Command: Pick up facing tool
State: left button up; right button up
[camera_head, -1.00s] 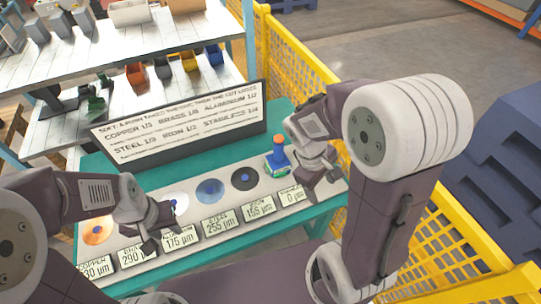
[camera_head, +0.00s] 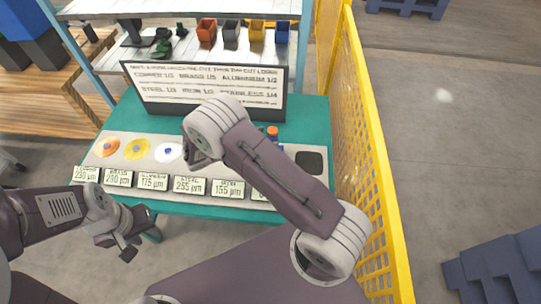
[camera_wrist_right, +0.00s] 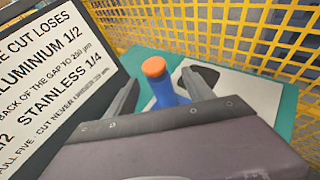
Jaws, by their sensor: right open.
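The facing tool, a blue body with an orange cap (camera_head: 273,132), stands at the right part of the bench, partly hidden behind my right arm in the head view. In the right wrist view, the blue tool (camera_wrist_right: 163,95) with its orange top stands upright between the two spread fingers of my right gripper (camera_wrist_right: 160,90), not gripped. My right gripper is mostly hidden by its own arm in the head view. My left gripper (camera_head: 137,244) is in front of the bench at the left, fingers apart and empty.
A sign board (camera_head: 205,90) stands behind the tool, close to my right gripper's left side in the wrist view. A light panel with coloured discs (camera_head: 137,149) and labels lies on the green bench (camera_head: 318,112). A yellow mesh fence (camera_head: 362,160) runs along the right.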

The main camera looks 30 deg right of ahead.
jog(key=f, duration=0.1)
jog(key=d+f+p, duration=0.1)
jog(key=shift+w+d+f+n, duration=0.1)
jog(key=shift+d+f+n, duration=0.2)
jog(key=shift+f+n, duration=0.1)
jog(key=shift+w+d+f, duration=0.2)
jog(key=shift+d, duration=0.1)
jog(key=p+x, duration=0.2)
jog(key=x, duration=0.2)
jog(key=shift+w+d, duration=0.15)
jog(key=shift+d, duration=0.2)
jog(key=shift+w+d+f, duration=0.1)
jog(key=shift+d+f, duration=0.05)
jog(key=c, duration=0.7)
grip_shut()
pick_arm(q)
jog(key=shift+w+a+r, duration=0.1)
jog(key=shift+w+r, duration=0.05)
jog(key=shift+r, duration=0.45)
jog(key=shift+w+a+r, duration=0.1)
jog(key=shift+w+r, duration=0.05)
jog(key=shift+r, duration=0.45)
